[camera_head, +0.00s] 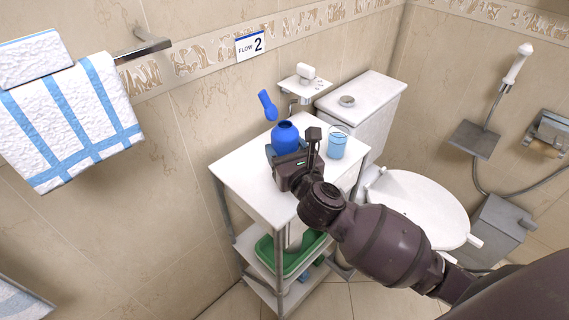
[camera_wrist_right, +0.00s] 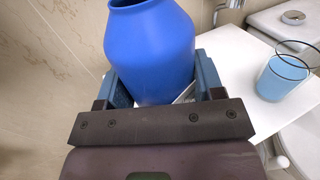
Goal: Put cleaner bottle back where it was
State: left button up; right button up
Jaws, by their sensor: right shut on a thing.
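A rounded blue bottle (camera_head: 286,138) with an open neck is at the top of the white cart, near its back left part. My right gripper (camera_head: 288,160) is shut on this bottle. The right wrist view shows the blue bottle (camera_wrist_right: 152,48) upright between the two fingers, which hide its lower part. I cannot tell whether its base touches the cart top. My left gripper is not in view.
A glass of light blue liquid (camera_head: 337,143) stands on the white cart top (camera_head: 245,178), right of the bottle. A smaller tilted blue object (camera_head: 267,105) is behind the bottle. The toilet (camera_head: 415,200) is to the right. A green basin (camera_head: 268,250) sits on the lower shelf.

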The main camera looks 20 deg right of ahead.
notch_tip(320, 180, down, 4)
jog(key=shift+r+b, duration=0.25)
jog(key=shift+b, duration=0.35)
jog(key=shift+f, duration=0.45)
jog(key=o, duration=1.2)
jog(key=shift+c, duration=0.2)
